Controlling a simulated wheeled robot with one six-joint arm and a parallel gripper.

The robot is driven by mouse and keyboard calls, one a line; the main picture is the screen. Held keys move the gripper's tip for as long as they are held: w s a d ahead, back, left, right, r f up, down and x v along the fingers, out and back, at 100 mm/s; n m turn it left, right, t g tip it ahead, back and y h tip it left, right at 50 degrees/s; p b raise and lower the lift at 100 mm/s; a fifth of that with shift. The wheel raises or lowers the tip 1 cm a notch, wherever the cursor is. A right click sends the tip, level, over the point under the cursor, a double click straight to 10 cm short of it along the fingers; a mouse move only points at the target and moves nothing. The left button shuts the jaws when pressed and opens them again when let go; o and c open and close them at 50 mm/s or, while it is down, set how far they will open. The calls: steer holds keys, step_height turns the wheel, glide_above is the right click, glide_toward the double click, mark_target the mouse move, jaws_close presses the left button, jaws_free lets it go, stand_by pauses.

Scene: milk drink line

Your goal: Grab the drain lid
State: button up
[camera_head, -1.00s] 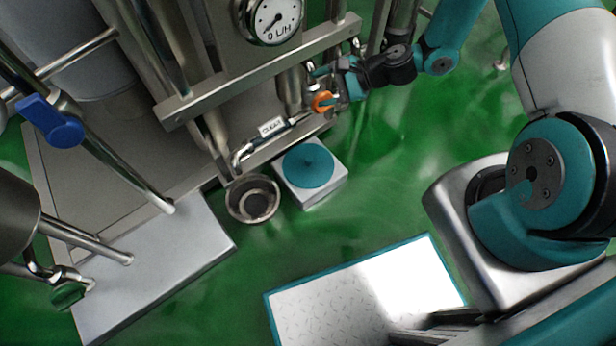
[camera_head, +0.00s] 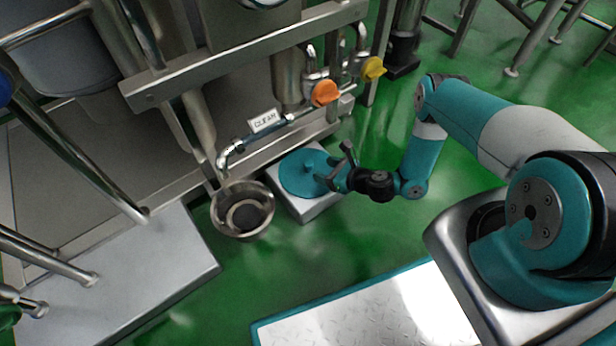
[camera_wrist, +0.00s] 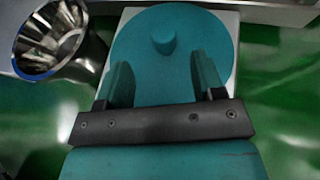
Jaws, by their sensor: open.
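The drain lid (camera_head: 300,181) is a flat teal disc with a small knob at its centre. It lies on a white box (camera_head: 318,207) beside the drain. In the wrist view the lid (camera_wrist: 208,35) fills the upper middle, and its knob (camera_wrist: 164,38) stands ahead of and between my fingertips. My gripper (camera_head: 338,169) is open and empty at the lid's right side. In the wrist view my gripper (camera_wrist: 158,75) spreads its two teal fingers over the near part of the lid, apart from the knob.
The round metal drain (camera_head: 243,211) stands open left of the box. A pipe labelled CLEAN (camera_head: 264,122) with an orange valve handle (camera_head: 325,92) runs just behind the lid. A yellow valve (camera_head: 373,68) is farther right.

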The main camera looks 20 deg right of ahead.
mark_target(311, 164)
steer(key=b+x, duration=0.1)
steer(key=x, duration=0.3)
steer(key=shift+b, duration=0.35)
steer(key=b+x, duration=0.3)
steer(key=x, duration=0.1)
steer(key=shift+w+f, duration=0.2)
steer(key=shift+w, duration=0.05)
steer(key=shift+w+a+b, duration=0.2)
steer(key=shift+w+b, duration=0.15)
jaws_close()
steer(key=shift+r, duration=0.1)
